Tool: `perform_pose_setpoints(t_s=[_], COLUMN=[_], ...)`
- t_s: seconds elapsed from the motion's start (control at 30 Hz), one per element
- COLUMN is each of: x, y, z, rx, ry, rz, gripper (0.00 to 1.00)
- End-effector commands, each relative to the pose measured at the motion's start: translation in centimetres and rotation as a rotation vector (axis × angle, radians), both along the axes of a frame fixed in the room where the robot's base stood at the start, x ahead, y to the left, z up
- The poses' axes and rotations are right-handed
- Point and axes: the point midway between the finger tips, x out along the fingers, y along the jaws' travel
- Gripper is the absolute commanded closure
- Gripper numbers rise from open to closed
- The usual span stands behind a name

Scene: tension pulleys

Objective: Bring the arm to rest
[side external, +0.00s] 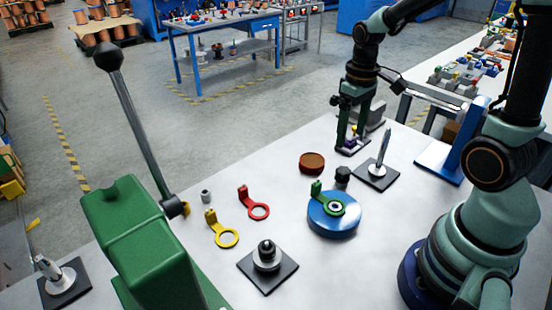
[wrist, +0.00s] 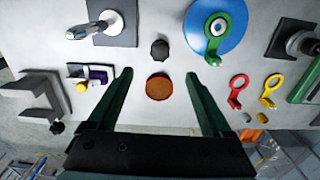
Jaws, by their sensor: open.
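My gripper (side external: 352,143) points down over the far part of the grey table (side external: 300,262). In the wrist view my gripper (wrist: 158,73) has its two green fingers spread wide, with nothing held between them. A brown round disc (wrist: 159,88) appears in the gap between the fingers, below them; in the side view this disc (side external: 312,163) lies on the table, left of my gripper and apart from it. A small purple part (wrist: 98,74) sits on its holder to the left of the fingers in the wrist view.
A blue disc (side external: 333,221) bears a green ring-ended tab (side external: 327,197). A red tab (side external: 254,203) and a yellow tab (side external: 221,230) lie nearby. Upright posts stand on dark plates (side external: 378,177) (side external: 284,276). A green machine with a lever (side external: 140,235) stands front left.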

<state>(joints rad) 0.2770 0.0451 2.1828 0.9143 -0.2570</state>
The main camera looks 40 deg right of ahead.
Motion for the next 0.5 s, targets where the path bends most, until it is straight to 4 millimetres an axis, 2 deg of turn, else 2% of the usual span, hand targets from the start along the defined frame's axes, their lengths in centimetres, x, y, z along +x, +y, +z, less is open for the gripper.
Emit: perform_pose_setpoints(t_s=[0.27, 0.37, 0.5], x=[0.0, 0.1, -0.3], y=[0.4, 1.3, 3.4], z=[0.6, 2.1, 5.0], rx=[-0.005, -0.017, -0.033], ry=[-0.020, -0.069, -0.178], rz=[0.002, 0.007, 0.012], gripper=[0.16, 0.16, 0.16])
